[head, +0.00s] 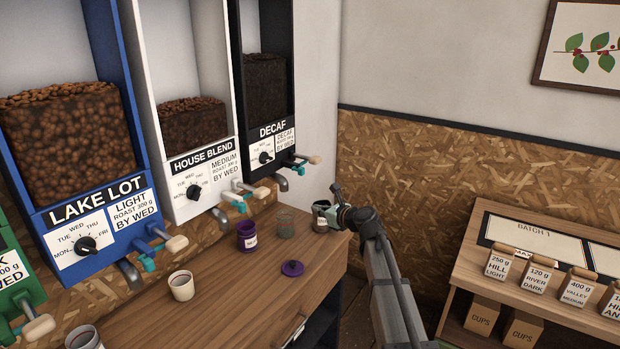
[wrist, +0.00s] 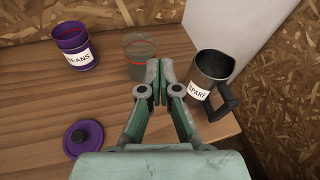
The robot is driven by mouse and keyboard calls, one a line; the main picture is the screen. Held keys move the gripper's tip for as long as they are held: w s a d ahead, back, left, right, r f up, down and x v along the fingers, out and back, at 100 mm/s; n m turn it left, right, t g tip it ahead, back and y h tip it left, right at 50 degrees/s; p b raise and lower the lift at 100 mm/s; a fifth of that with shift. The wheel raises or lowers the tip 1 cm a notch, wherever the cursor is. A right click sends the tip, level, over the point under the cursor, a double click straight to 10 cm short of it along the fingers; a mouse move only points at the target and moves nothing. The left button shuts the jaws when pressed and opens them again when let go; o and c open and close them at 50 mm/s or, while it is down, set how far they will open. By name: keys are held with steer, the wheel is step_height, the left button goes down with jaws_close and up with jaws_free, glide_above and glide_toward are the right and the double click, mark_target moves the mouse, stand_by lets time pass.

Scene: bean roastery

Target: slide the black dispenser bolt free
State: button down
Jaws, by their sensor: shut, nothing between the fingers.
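The black dispenser (head: 268,100), labelled DECAF, hangs on the wall in the head view, with dark beans behind its window. At its lower right are a small black bolt (head: 291,160), a pale wooden handle (head: 315,160) and a teal part (head: 299,169). The bolt is too small to make out how far it sits in. My gripper (head: 336,193) is shut and empty, below and to the right of the bolt and apart from it. In the wrist view my gripper's fingertips (wrist: 160,72) point between a clear glass and a metal mug; the dispenser is out of that view.
On the wooden counter (head: 225,290) stand the SPARE mug (wrist: 212,72), the clear glass (wrist: 138,52), a purple BEANS canister (wrist: 75,45) and a purple lid (wrist: 84,138). White (head: 190,135) and blue (head: 85,190) dispensers are left. A shelf (head: 475,235) stands right.

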steer(key=s+d+r+n+t+y+b, duration=0.1)
steer(key=d+r+n+t, duration=0.2)
steer(key=r+n, duration=0.7)
steer(key=n, duration=0.6)
steer(key=shift+s+d, duration=0.15)
steer(key=shift+d, duration=0.1)
steer(key=shift+r, duration=0.1)
steer(key=shift+a, duration=0.1)
steer(key=p+x, duration=0.2)
steer(key=x, duration=0.8)
steer(key=shift+p, duration=0.35)
